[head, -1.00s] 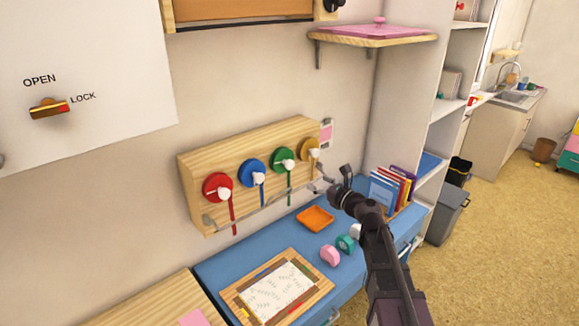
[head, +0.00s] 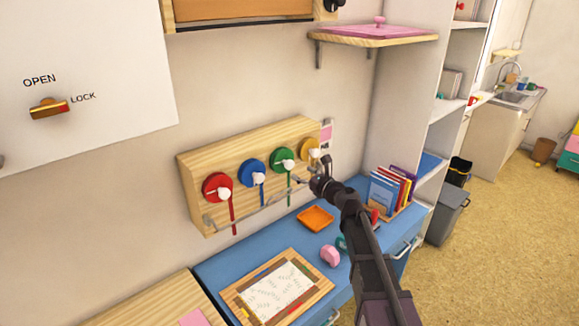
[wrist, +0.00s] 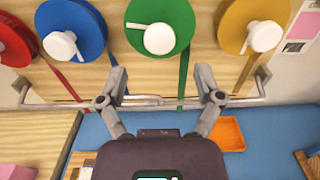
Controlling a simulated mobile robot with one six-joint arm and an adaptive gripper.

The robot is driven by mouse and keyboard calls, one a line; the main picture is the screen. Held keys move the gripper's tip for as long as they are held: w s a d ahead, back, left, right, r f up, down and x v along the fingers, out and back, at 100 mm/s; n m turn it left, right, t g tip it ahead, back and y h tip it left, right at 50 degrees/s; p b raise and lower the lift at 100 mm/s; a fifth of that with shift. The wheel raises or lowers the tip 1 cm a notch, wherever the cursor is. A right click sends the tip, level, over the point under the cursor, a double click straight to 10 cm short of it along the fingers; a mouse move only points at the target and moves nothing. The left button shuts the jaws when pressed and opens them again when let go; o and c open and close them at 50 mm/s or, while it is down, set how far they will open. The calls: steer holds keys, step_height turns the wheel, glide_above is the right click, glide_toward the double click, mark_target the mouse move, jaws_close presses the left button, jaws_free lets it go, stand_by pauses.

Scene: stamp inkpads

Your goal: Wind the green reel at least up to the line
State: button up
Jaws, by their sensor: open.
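The green reel (head: 280,158) is on a wooden board between the blue and yellow reels. It has a white knob (head: 288,165) and a green strap (head: 289,190) hanging down. In the wrist view the green reel (wrist: 172,12) is at the top centre, its white knob (wrist: 159,39) below its middle. My gripper (head: 306,181) is in front of the board, to the lower right of the green reel. In the wrist view my gripper (wrist: 160,76) is open and empty, its fingers apart below the knob. I cannot make out a line on the strap.
A metal rail (wrist: 160,101) runs across the board below the reels, behind my fingers. The red (head: 216,187), blue (head: 251,172) and yellow (head: 309,148) reels share the board (head: 190,168). Below, an orange tray (head: 315,218) and pink stamp (head: 330,256) lie on the blue desk.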

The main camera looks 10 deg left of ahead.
mark_target(291, 166)
steer(key=x, duration=0.6)
steer(key=shift+w+a, duration=0.15)
steer(key=shift+a, duration=0.1)
steer(key=c, duration=1.2)
